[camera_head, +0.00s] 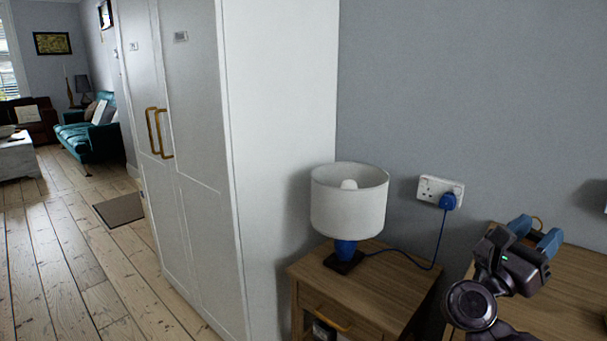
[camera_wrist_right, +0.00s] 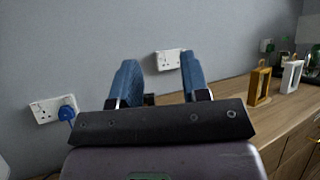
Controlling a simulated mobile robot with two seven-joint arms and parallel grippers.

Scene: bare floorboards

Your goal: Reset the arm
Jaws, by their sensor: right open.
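My right gripper (camera_head: 535,232) is at the right of the head view, above a wooden sideboard top (camera_head: 578,290). Its two blue fingers also show in the right wrist view (camera_wrist_right: 168,80); they are spread apart with nothing between them. Past the fingers is the grey wall with a white socket (camera_wrist_right: 170,60). My left gripper is in neither view.
A white-shaded lamp (camera_head: 348,210) stands on a small wooden bedside table (camera_head: 310,275). Its blue plug sits in a wall socket (camera_head: 432,188). A tall white wardrobe (camera_head: 280,120) is left of it. Yellow and white frames (camera_wrist_right: 260,87) stand on the sideboard.

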